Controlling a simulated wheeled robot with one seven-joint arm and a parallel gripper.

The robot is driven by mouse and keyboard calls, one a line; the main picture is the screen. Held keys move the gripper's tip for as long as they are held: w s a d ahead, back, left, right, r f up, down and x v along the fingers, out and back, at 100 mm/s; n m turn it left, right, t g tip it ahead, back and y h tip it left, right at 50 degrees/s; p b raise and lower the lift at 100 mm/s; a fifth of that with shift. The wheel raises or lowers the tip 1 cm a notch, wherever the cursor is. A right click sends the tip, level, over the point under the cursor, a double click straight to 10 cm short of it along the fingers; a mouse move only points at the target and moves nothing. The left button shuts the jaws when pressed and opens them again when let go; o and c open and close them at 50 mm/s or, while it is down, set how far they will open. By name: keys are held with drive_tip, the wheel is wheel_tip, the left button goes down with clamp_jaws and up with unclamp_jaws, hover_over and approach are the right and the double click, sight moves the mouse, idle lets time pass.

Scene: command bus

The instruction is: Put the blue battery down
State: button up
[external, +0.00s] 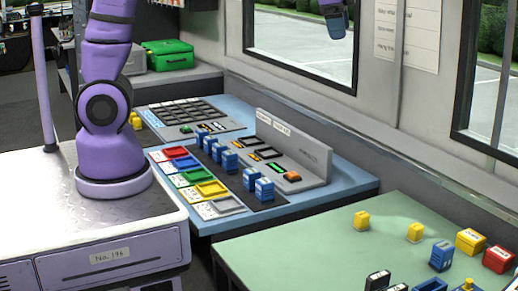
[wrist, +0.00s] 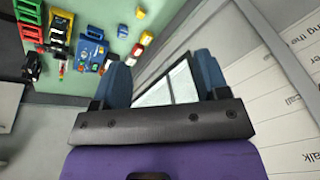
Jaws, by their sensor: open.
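My gripper (external: 336,28) hangs at the top of the external view, in front of the window. In the wrist view its two blue fingers (wrist: 162,68) are spread apart with nothing between them. A blue block like a battery (external: 441,256) stands on the green table (external: 290,248), well below and to the right of my gripper. A blue object (wrist: 91,50) also shows on the green surface in the wrist view, apart from the fingers. Several similar blue blocks (external: 229,160) stand on the blue console. I cannot tell which one the task names.
Two yellow blocks (external: 361,220), a yellow box (external: 470,241) and a red box (external: 498,259) stand on the green table. A grey upright panel (external: 295,150) rises from the console (external: 345,188). The green table's left part is clear. The window wall is close behind.

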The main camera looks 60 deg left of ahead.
drive_tip(key=s+a+r+n+t, duration=0.1)
drive_tip(key=s+a+r+n, duration=0.35)
drive_tip(key=s+a, duration=0.8)
drive_tip(key=s+a+f+n, duration=0.1)
drive_tip(key=s+a+n, duration=0.1)
drive_tip(key=s, duration=0.6)
drive_tip(key=s+a+f+n+t, duration=0.1)
drive_tip(key=s+a+f+n, duration=0.1)
drive_tip(key=s, duration=0.7)
drive_tip(key=shift+s+a+f+y, duration=0.15)
drive_tip(key=shift+s+a+y, duration=0.15)
drive_tip(key=shift+a, duration=0.25)
drive_tip(key=shift+o, duration=0.4)
drive_tip(key=shift+n, duration=0.25)
